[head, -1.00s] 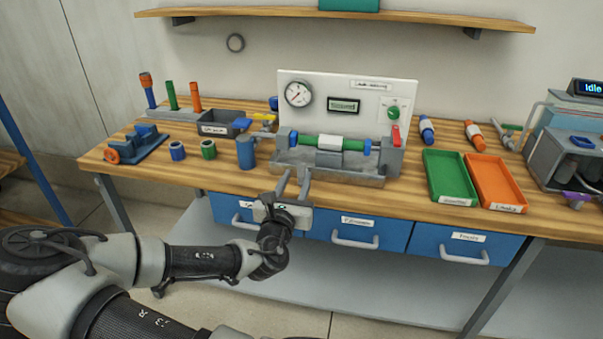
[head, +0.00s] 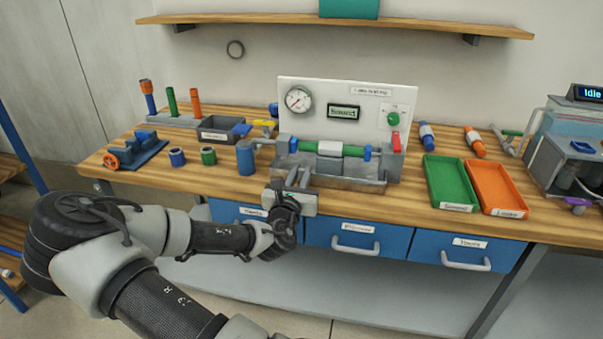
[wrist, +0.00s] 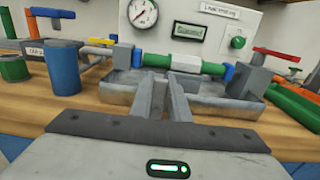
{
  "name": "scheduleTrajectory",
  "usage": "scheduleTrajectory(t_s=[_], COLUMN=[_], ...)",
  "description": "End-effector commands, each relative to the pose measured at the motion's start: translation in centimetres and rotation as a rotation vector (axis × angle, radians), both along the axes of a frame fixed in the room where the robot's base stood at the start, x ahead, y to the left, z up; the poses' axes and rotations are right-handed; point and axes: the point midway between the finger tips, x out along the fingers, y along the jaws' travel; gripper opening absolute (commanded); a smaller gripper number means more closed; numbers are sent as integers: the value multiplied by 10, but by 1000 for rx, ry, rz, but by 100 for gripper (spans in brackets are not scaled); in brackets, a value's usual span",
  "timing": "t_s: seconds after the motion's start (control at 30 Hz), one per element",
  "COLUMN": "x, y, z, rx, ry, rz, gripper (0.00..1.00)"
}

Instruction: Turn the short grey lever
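My gripper (head: 299,170) is in front of the grey trough (head: 340,181) near the bench's front edge. In the wrist view its two fingers (wrist: 167,78) lie close together with nothing seen between them. A test rig stands behind, with a green pipe (head: 329,148) and white sleeve between grey end blocks. The right block (head: 391,164) carries a red handle (head: 396,142). In the wrist view a small grey piece (wrist: 287,77) sticks out below the red handle; I cannot tell if it is the short grey lever. My gripper is apart from it.
A blue cylinder (head: 245,158) stands left of the trough. A white panel (head: 365,98) with gauge and display rises behind. Green (head: 431,187) and orange (head: 480,190) trays lie to the right. Blue drawers (head: 357,240) sit below the bench top.

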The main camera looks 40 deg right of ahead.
Motion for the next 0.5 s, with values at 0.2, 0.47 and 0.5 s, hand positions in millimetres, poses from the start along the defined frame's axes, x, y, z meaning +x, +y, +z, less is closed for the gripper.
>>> scheduleTrajectory(t_s=[0.2, 0.47, 0.5], x=[-1, -4, -5], y=[0, -3, -4], z=[0, 0, 0], rx=[8, 76, 94], ry=[-10, -89, -110], rz=[0, 0, 0], gripper=[0, 0, 0])
